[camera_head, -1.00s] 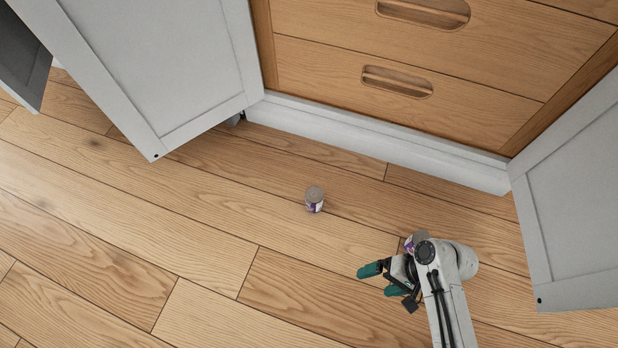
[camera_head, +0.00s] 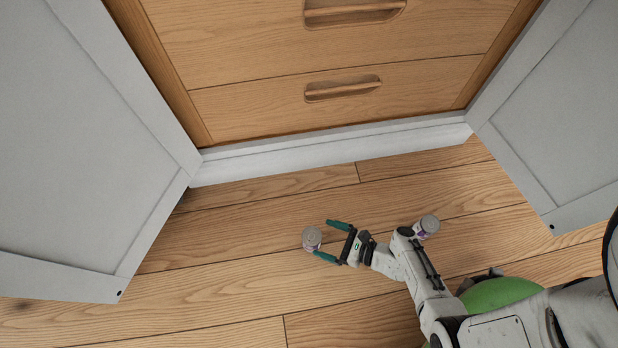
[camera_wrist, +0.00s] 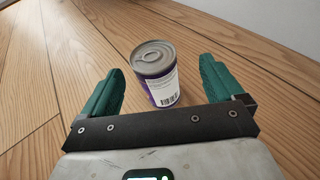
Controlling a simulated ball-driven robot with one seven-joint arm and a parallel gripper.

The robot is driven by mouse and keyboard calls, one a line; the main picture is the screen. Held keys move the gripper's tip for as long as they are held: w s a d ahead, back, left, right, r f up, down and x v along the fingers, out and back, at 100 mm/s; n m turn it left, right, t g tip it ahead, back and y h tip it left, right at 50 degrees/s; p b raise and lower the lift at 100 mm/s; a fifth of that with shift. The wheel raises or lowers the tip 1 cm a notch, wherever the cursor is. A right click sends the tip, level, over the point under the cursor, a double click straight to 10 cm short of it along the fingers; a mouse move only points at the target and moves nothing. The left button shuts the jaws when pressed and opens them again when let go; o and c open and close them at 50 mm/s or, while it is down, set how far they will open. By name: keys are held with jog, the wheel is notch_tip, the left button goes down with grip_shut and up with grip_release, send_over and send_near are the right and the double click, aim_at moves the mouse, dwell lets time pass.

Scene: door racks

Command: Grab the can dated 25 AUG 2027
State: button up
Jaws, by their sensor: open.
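A small purple can (camera_head: 312,238) with a grey pull-tab lid stands upright on the wooden floor. In the wrist view this can (camera_wrist: 158,82) shows a white label with a barcode; no date is readable. My gripper (camera_head: 326,240) is open and points left at the can, its green fingertips right at it. In the wrist view, my gripper (camera_wrist: 160,75) has one finger on each side of the can, with gaps between. A second, similar can (camera_head: 429,224) stands right beside my arm, partly hidden by it; its date cannot be read.
A wooden drawer cabinet (camera_head: 330,60) with a white base board (camera_head: 330,153) stands behind the cans. Open grey doors stand at left (camera_head: 80,150) and right (camera_head: 560,120). The floor between the doors is otherwise clear.

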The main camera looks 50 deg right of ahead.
aim_at(313, 236)
jog(key=shift+a+r+b+x, duration=0.15)
jog(key=shift+b+x, duration=0.25)
jog(key=shift+x, duration=0.75)
jog(key=shift+a+b+x, duration=0.1)
jog(key=shift+b+x, duration=0.35)
jog(key=shift+x, duration=0.75)
jog(key=shift+a+r+b+x, duration=0.15)
jog(key=shift+b+x, duration=0.25)
jog(key=shift+x, duration=0.75)
jog(key=c, duration=1.2)
jog(key=shift+c, duration=0.8)
jog(key=shift+r, duration=0.1)
